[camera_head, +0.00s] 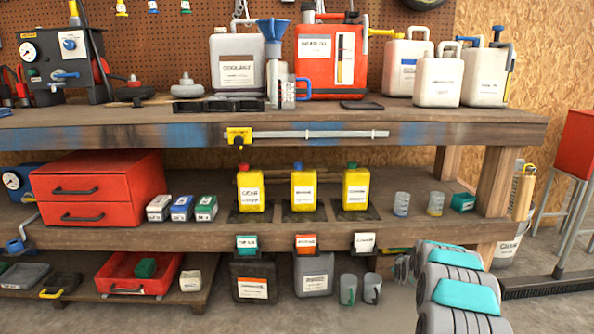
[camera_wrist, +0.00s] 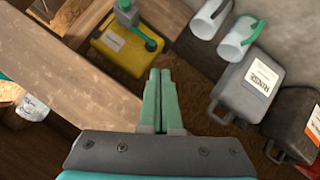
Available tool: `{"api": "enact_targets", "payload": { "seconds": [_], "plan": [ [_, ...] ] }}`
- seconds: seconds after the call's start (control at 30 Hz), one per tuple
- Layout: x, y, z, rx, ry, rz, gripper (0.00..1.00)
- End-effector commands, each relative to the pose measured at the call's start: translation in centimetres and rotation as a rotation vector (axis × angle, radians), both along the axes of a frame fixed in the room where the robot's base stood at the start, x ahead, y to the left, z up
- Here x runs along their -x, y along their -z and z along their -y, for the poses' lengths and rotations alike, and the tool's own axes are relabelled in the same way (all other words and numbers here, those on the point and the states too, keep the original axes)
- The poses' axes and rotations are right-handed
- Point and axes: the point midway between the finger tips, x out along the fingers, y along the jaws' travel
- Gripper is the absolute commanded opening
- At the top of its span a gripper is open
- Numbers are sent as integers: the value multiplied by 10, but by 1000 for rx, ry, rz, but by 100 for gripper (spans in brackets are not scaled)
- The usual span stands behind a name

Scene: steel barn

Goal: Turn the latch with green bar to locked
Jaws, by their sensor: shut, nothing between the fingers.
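A yellow box or plate (camera_wrist: 118,62) with a small white label lies beyond the wooden board in the wrist view. A green bar (camera_wrist: 136,25) runs slantwise over it and looks like the latch. Its dark lower end lies over the yellow face; the label's words are too small to read. My gripper (camera_wrist: 160,72) has its two grey-green fingers shut together and empty. The fingertips point toward the yellow box and look apart from it. In the head view my arm covers that area, and the latch cannot be made out there.
Two mugs (camera_wrist: 228,30), a grey canister (camera_wrist: 245,90) and a dark canister (camera_wrist: 294,120) stand right of my fingers. A wooden board (camera_wrist: 75,85) crosses on the left. In the head view the workbench (camera_head: 440,128) carries jugs, and its lower shelf (camera_head: 130,235) holds yellow bottles.

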Motion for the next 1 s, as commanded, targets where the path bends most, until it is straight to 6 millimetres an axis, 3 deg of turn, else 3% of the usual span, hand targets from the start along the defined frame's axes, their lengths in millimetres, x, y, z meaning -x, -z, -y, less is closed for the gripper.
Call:
{"api": "enact_targets", "payload": {
  "seconds": [0.03,0.27,0.47,0.67,1.0],
  "plan": [
    [7,-21,-11,-20,0,-20,0],
    [61,-71,-55,-126,20,-155,0],
    [122,-110,-91,-205,46,-281,0],
    [195,-144,-124,-270,80,-410,0],
    [337,-194,-169,-350,161,-627,0]
  ]
}}
